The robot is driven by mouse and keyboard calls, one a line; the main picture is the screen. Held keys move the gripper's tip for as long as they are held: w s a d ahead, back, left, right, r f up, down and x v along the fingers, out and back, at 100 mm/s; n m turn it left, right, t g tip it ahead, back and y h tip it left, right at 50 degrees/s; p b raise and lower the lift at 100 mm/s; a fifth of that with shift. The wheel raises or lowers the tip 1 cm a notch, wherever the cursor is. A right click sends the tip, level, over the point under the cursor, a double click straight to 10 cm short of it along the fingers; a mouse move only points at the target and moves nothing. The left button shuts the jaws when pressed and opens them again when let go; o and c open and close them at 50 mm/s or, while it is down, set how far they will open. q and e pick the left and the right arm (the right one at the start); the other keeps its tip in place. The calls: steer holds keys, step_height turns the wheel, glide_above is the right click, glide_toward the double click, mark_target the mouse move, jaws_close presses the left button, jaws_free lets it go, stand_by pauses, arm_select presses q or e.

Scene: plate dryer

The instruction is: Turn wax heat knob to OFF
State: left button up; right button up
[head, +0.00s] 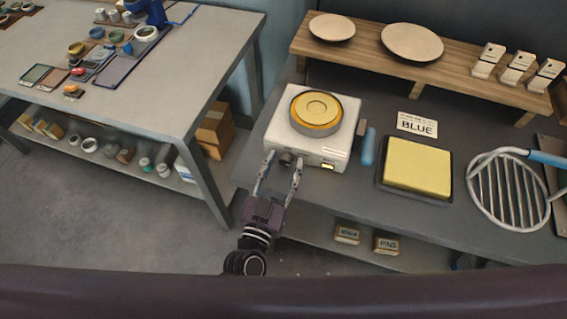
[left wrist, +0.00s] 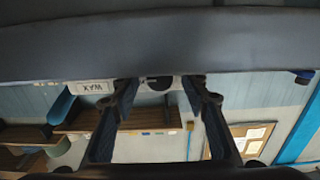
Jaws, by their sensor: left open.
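The white wax heater (head: 306,140) stands on the dark bench with a round pot of yellow wax (head: 317,106) on top. Its dark heat knob (head: 287,158) is on the front face, towards the left; the knob's setting is too small to read. My left gripper (head: 283,163) is open in front of the heater, with its two fingertips on either side of the knob. In the left wrist view the dark knob (left wrist: 159,83) shows between the open fingers (left wrist: 160,92), beside an upside-down WAX label (left wrist: 93,87). I cannot tell whether the fingers touch it. My right gripper is out of view.
A blue-handled tool (head: 368,147), a yellow block in a dark tray (head: 444,192) and a wire rack (head: 508,190) lie to the right. A wooden shelf (head: 370,56) with plates is behind. Another table (head: 180,100) is at left, across a floor gap.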

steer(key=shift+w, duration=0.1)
arm_select(q)
jaws_close()
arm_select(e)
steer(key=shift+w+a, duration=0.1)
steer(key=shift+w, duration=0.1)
arm_select(q)
steer(key=shift+n, duration=0.3)
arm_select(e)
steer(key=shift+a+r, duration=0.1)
arm_select(q)
steer(key=shift+n, duration=1.2)
steer(key=n, duration=0.3)
steer(key=shift+a, duration=0.1)
steer(key=shift+n, duration=0.4)
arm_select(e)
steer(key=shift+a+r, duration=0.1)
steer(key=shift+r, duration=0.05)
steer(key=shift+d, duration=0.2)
